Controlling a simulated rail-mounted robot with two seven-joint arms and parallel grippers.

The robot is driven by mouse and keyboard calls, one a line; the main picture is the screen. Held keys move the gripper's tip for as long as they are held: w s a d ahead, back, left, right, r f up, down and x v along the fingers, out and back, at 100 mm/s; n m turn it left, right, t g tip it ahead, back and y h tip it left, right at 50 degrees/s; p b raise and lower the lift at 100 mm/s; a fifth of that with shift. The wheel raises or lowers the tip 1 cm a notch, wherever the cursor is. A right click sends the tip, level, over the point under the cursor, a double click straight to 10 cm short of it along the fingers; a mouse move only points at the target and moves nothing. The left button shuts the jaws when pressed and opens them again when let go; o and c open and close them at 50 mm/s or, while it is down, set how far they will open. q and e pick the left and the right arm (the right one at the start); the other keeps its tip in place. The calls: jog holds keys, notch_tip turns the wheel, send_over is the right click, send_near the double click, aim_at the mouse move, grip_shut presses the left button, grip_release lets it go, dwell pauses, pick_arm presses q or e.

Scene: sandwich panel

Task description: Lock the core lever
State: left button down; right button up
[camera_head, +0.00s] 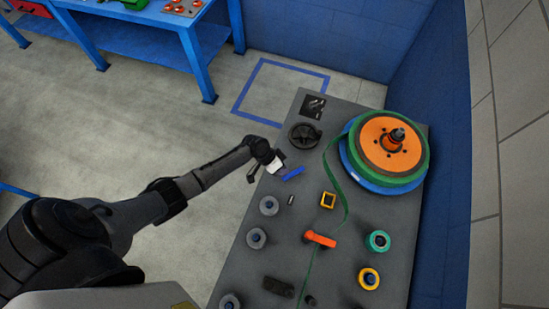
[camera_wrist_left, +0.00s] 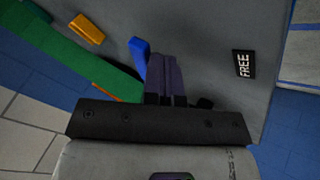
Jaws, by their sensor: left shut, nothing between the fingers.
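A blue lever (camera_head: 293,173) lies on the upper left part of the grey panel (camera_head: 318,198). In the left wrist view the blue lever (camera_wrist_left: 139,56) stands just left of my left gripper's fingers. My left gripper (camera_head: 279,170) is over the panel's left edge beside the lever. Its dark fingers (camera_wrist_left: 166,76) are together with nothing between them. They are very close to the lever; I cannot tell whether they touch it. A black label reading FREE (camera_wrist_left: 244,64) is to the right of the fingers. The lever's base is partly hidden. My right gripper is not in view.
A large orange and green reel (camera_head: 372,160) stands at the panel's upper right. A green strip (camera_head: 347,205) runs down from it. A blue table (camera_head: 185,19) stands behind.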

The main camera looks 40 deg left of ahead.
pick_arm(q)
jog(key=n+p, duration=0.1)
jog(key=s+d+n+t+y+p, duration=0.1)
jog(key=d+n+t+p, duration=0.1)
jog(key=p, duration=0.1)
jog(key=shift+s+d+r+n, duration=0.15)
jog(key=shift+r+n, duration=0.15)
jog(key=n+p, duration=0.1)
jog(key=d+n+t+y+p, duration=0.1)
jog(key=shift+s+d+f+n+y, duration=0.2)
jog(key=shift+d+n+y, duration=0.05)
jog(key=shift+n+y, duration=0.05)
jog(key=shift+d+p, duration=0.25)
jog(key=shift+p, duration=0.1)
jog(key=shift+d+f, duration=0.1)
jog(key=shift+d, duration=0.05)
jog(key=shift+s+r+p, duration=0.3)
jog(key=shift+r+p, duration=0.2)
jog(key=shift+p, duration=0.15)
jog(key=p+v, duration=0.7)
jog(key=v, duration=0.2)
